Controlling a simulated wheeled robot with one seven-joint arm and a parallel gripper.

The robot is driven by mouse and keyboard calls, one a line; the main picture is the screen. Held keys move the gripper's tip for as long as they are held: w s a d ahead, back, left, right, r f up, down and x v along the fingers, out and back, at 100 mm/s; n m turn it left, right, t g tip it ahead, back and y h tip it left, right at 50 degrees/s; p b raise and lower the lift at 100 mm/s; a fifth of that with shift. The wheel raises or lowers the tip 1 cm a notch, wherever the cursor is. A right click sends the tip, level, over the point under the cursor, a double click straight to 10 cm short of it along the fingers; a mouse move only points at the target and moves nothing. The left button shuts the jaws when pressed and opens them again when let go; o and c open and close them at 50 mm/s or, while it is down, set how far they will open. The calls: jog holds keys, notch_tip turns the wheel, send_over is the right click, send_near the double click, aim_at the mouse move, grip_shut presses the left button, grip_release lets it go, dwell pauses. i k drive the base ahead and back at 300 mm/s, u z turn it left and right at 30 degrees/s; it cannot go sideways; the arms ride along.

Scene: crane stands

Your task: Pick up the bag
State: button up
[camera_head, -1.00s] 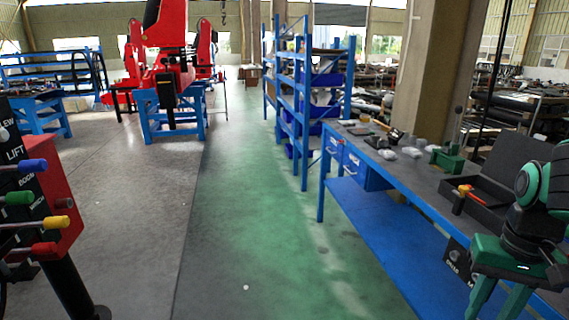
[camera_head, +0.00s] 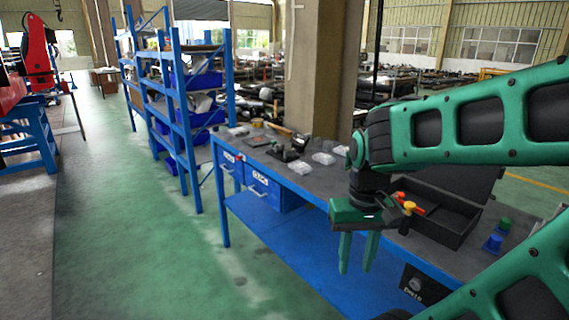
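Small clear plastic bags lie on the dark top of the blue workbench. One bag (camera_head: 288,170) is near the front edge. A second bag (camera_head: 323,158) lies behind it to the right, and a third pale one (camera_head: 237,131) is at the far left end. I cannot tell which of them the task means. My green gripper (camera_head: 356,268) points down in front of the bench's front edge, to the right of and nearer than the bags. Its two fingers are apart with nothing between them.
The workbench (camera_head: 262,218) has blue drawers and a lower shelf. A black open case (camera_head: 450,222) with tools lies on it at the right. Blue shelving (camera_head: 176,125) stands beyond the bench. A concrete pillar (camera_head: 322,65) rises behind. The green floor (camera_head: 130,230) at left is clear.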

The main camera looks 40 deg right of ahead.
aim_at(302, 168)
jog(key=i, duration=0.85)
